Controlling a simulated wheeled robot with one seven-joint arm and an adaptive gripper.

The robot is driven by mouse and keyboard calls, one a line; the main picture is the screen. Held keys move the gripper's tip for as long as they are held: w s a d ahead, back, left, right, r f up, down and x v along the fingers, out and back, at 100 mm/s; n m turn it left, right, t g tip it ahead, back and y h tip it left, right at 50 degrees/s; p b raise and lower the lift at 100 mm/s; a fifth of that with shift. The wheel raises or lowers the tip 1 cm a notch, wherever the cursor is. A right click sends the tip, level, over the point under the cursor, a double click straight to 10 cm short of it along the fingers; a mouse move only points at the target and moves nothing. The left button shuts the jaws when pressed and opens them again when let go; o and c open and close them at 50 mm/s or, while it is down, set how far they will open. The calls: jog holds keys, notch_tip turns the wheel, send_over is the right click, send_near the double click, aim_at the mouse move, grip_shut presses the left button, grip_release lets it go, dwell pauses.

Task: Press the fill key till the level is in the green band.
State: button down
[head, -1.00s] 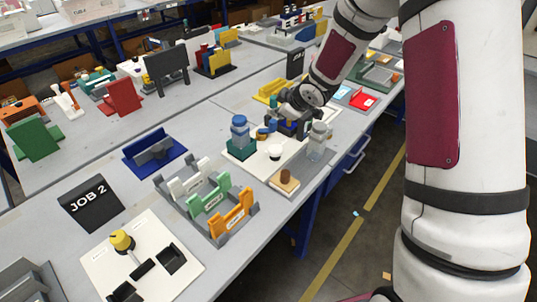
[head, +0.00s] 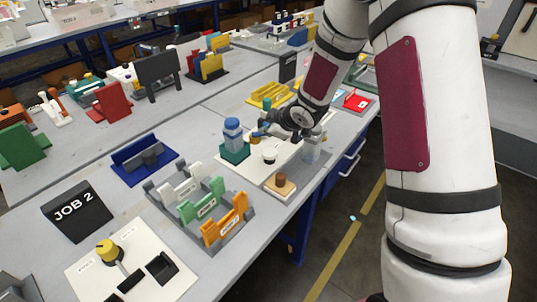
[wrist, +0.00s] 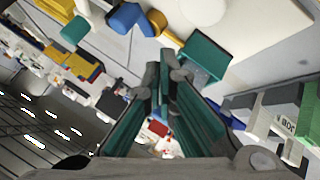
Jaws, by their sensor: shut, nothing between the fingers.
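My gripper (wrist: 165,70) shows in the wrist view with its teal-padded fingers shut and empty. In the head view its wrist is over the far part of a white board (head: 232,161), with its fingertips partly hidden. A blue-capped bottle (head: 233,133) stands on a teal base (head: 234,153) at the board's left. A clear grey-topped container (head: 312,150) stands at its right, close below the arm. A brown round piece on a pale block (head: 281,184) sits at the near corner. I cannot tell which part is the fill key, and no level or green band can be made out.
Nearer are a rack of white, green and orange holders (head: 207,212), a JOB 2 sign (head: 77,210) and a board with a yellow knob (head: 109,251). A blue holder (head: 143,158) is to the left. The aisle lies right of the table.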

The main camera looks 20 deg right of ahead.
aim_at(268, 153)
jog(key=shift+f+b, duration=1.8)
jog(key=shift+f, duration=0.7)
jog(key=shift+f, duration=0.1)
jog(key=shift+f+b, duration=0.35)
jog(key=shift+f+b, duration=0.6)
jog(key=shift+f, duration=0.1)
dwell(0.6)
jog(key=shift+r+p, duration=0.95)
jog(key=shift+r, duration=0.2)
notch_tip(268, 153, up, 5)
jog(key=p, duration=0.4)
